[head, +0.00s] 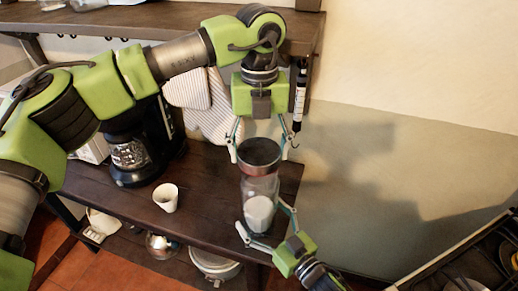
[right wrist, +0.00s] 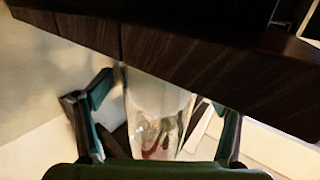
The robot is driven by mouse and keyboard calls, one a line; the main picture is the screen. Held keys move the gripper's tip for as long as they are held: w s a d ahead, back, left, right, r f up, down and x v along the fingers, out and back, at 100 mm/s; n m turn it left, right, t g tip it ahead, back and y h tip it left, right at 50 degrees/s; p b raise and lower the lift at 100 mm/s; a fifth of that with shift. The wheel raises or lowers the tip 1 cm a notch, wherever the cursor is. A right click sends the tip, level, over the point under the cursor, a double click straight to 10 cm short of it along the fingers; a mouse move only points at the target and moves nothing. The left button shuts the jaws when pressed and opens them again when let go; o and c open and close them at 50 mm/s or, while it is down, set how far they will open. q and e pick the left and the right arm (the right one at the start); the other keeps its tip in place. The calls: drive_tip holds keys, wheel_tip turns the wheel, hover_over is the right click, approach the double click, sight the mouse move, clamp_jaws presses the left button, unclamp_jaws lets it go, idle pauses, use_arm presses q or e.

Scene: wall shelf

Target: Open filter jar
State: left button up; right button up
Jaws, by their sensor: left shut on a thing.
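The filter jar (head: 262,188) is a clear upright cylinder with white contents, near the right end of the lower shelf. Its dark round lid (head: 259,152) with a reddish rim is on top. My left gripper (head: 259,150) points down from above and is shut on the lid, one finger on each side. My right gripper (head: 259,215) comes from the lower right, its fingers on both sides of the jar's lower part. In the right wrist view the clear jar (right wrist: 158,115) lies between the fingers; I cannot tell whether they touch it.
A white cup (head: 166,198) and a black coffee maker (head: 131,152) stand on the wooden lower shelf (head: 205,215) to the left. Oven mitts (head: 210,112) and a black-and-white tool (head: 299,98) hang below the upper shelf. A stove (head: 480,265) is at the lower right.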

drive_tip(key=v, duration=1.2)
